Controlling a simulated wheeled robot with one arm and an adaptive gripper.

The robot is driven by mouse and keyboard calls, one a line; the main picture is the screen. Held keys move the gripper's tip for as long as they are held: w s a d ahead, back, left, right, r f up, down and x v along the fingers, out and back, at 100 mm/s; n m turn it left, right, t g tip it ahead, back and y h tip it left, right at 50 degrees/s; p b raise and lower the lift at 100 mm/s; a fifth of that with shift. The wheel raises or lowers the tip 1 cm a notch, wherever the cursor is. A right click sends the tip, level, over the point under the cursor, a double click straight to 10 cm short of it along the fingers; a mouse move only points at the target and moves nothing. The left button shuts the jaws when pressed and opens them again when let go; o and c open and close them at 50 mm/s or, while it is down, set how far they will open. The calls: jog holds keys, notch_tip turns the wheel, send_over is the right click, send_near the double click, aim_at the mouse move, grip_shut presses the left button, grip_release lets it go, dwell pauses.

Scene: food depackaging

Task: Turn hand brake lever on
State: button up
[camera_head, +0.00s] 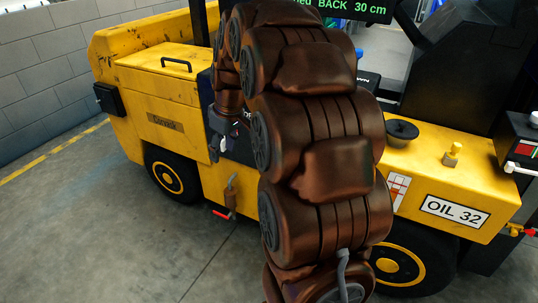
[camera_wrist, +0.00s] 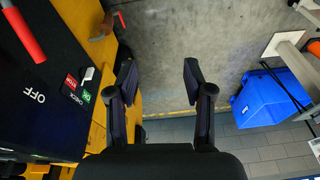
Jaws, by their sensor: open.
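A red-handled lever (camera_wrist: 25,35) shows at the upper left of the wrist view, on a black panel (camera_wrist: 35,125) marked OFF. It looks like the hand brake lever; its full length is cut off by the frame edge. A small white switch (camera_wrist: 89,74) with red and green labels sits beside it. My gripper (camera_wrist: 158,75) is open and empty, to the right of the panel and apart from the lever, with floor seen between its fingers.
The yellow vehicle (camera_head: 165,85) fills the middle of the head view. A blue bin (camera_wrist: 265,100) stands on the floor at right in the wrist view. Open floor (camera_head: 90,240) lies at left.

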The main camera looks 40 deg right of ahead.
jog(key=w+d+f+t+h+b, duration=0.1)
jog(key=w+d+f+b, duration=0.15)
jog(key=d, duration=0.55)
jog(key=w+d+f+t+b, duration=0.15)
jog(key=d+f, duration=0.25)
jog(key=d, duration=0.5)
jog(key=w+d+f+h+b, duration=0.1)
jog(key=d+f+b, duration=0.2)
jog(key=d, duration=0.5)
jog(key=shift+n, duration=0.4)
jog(key=shift+x, duration=3.9)
jog(key=shift+w, duration=0.1)
jog(key=shift+a, duration=0.1)
grip_shut()
